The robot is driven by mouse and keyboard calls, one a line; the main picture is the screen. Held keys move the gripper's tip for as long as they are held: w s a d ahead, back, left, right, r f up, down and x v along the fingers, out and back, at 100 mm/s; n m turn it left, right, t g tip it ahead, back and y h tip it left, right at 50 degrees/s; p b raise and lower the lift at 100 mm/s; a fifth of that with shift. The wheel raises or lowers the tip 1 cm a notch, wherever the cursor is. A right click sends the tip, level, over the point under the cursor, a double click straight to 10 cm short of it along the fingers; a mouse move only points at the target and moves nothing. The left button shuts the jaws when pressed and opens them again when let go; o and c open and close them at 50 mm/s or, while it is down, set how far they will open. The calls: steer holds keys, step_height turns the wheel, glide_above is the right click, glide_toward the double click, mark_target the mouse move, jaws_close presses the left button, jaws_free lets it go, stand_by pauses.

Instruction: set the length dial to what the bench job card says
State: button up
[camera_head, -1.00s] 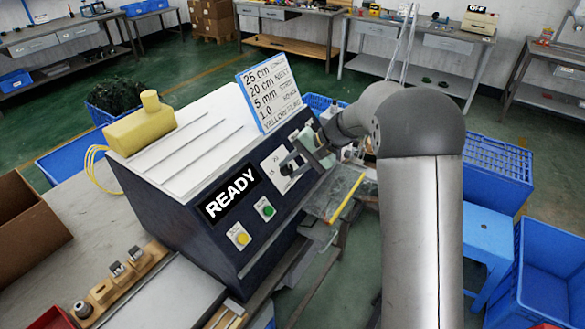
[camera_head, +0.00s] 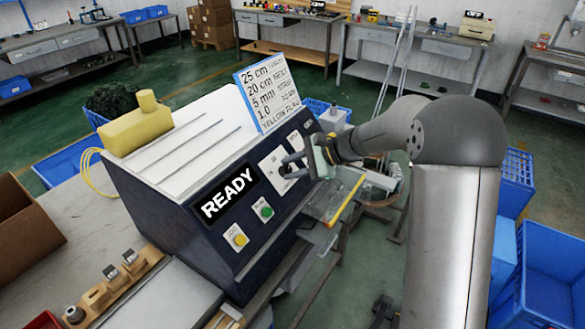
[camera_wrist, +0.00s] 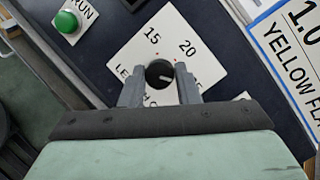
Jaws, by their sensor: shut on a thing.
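The length dial (camera_wrist: 160,73) is a round black knob on a white plate marked 15, 20 and a partly hidden number that seems to be 25. Its white pointer line aims right, towards that partly hidden number. My gripper (camera_wrist: 158,80) has a finger on either side of the knob and is shut on it. In the head view my gripper (camera_head: 291,166) is at the front panel of the machine and hides much of the dial. The job card (camera_head: 267,93), blue-edged, stands on the machine and reads 25 cm on top, then 20 cm NEXT, 5 mm, 1.0, YELLOW FLAG.
The machine's panel has a READY display (camera_head: 228,196), a yellow button (camera_head: 240,240) and a green RUN button (camera_wrist: 66,21). A yellow-edged clear tray (camera_head: 335,200) juts out below my gripper. Blue crates (camera_head: 548,275) stand at right.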

steer(key=shift+m, duration=0.3)
steer(key=o, duration=1)
steer(key=shift+d, duration=0.1)
steer(key=b+v, duration=0.2)
steer(key=v, duration=1.5)
steer(key=shift+s+d, duration=0.2)
steer(key=shift+d, duration=0.05)
steer(key=shift+f, duration=0.1)
steer(key=s+f+n+h, duration=0.3)
steer(key=s+f+n, duration=0.1)
steer(key=s, duration=0.6)
steer(key=s+d+f+n+h, duration=0.1)
steer(key=s+f+n+h, duration=0.3)
steer(key=s, duration=0.7)
steer(key=s+f+n+g+h, duration=0.1)
steer(key=s+f+n+h, duration=0.3)
steer(key=s, duration=0.6)
steer(key=shift+s+d+f+n, duration=0.1)
steer(key=shift+s+d+n, duration=0.2)
steer(key=shift+n, duration=0.2)
